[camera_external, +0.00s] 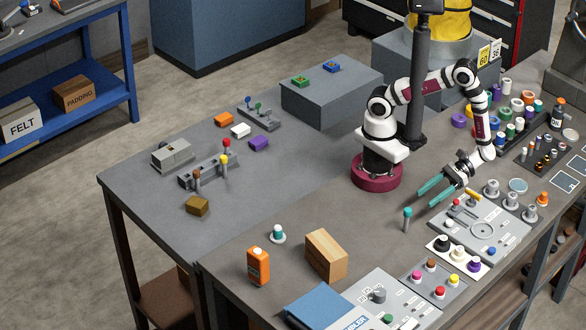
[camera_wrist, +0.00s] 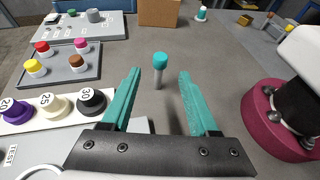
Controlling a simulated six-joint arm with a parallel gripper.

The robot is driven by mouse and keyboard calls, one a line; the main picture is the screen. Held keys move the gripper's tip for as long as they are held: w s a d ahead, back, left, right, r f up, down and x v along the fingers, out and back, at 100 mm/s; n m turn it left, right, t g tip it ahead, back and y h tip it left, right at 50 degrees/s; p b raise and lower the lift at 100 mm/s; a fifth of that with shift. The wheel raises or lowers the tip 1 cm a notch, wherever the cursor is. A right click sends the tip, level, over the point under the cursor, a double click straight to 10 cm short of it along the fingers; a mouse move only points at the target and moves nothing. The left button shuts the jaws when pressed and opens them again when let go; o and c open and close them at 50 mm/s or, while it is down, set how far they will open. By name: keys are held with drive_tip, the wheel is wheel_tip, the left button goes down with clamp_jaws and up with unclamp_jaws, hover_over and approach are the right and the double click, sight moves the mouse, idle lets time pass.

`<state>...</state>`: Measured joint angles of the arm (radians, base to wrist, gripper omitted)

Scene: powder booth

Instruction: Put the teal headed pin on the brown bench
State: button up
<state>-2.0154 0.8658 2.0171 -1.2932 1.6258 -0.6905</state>
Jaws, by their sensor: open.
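The teal headed pin (camera_external: 407,218) stands upright on the grey table, a grey shaft under a teal cap. In the wrist view the pin (camera_wrist: 159,68) shows just beyond my fingertips, centred between them. My gripper (camera_external: 426,196) has two long teal fingers, spread open and empty, pointing at the pin from the right. The open fingers also frame the wrist view (camera_wrist: 159,80). A small brown block (camera_external: 197,206), the only small brown piece that could be the brown bench, sits on the left table with nothing visible on top.
A white strip with knobs (camera_external: 458,257) and a grey fixture plate (camera_external: 480,228) lie close right. Table between pin and box is clear.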

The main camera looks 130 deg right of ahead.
drive_tip(key=shift+o, duration=0.5)
drive_tip(key=v, duration=0.3)
drive_tip(key=shift+s+r, duration=0.1)
drive_tip(key=shift+s, duration=0.15)
drive_tip(key=w+m+g+h, duration=0.2)
drive_tip(key=w+m+g, duration=0.2)
drive_tip(key=m+g, duration=0.3)
wheel_tip(320, 180, up, 8)
drive_tip(key=m+g+y, duration=0.6)
drive_tip(key=m, duration=1.1)
hover_over(408, 209)
wheel_tip(408, 209, down, 15)
drive_tip(key=shift+r, duration=0.1)
drive_tip(key=shift+f, duration=0.3)
clamp_jaws()
